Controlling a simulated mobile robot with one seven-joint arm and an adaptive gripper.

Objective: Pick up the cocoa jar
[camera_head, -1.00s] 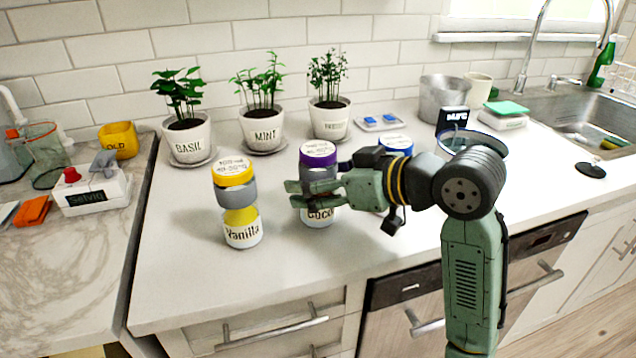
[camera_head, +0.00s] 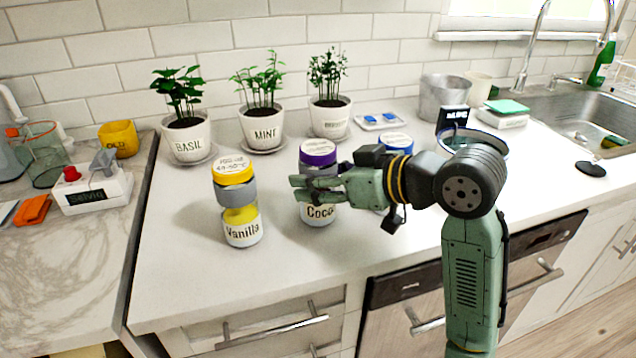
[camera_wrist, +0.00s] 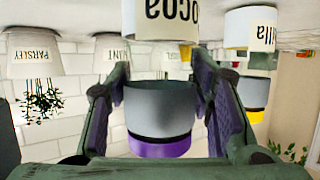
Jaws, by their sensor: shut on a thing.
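The cocoa jar (camera_head: 318,211) has a purple-rimmed lid, a grey band and a white label reading "Cocoa". It stands upright on the white counter in the head view. My gripper (camera_head: 312,188) reaches in from the right, with its fingers around the grey band. In the wrist view, which is upside down, the cocoa jar (camera_wrist: 158,108) sits between the two fingers (camera_wrist: 160,95), its purple lid at the bottom and its label at the top. The gripper is shut on the jar. The fingers hide part of the band in the head view.
The vanilla jar (camera_head: 241,229) with a yellow lid stands close to the left. A blue-lidded jar (camera_head: 396,142) stands to the right, partly behind my arm. Potted basil (camera_head: 188,140), mint (camera_head: 262,132) and another herb (camera_head: 330,120) line the wall. Free counter lies in front.

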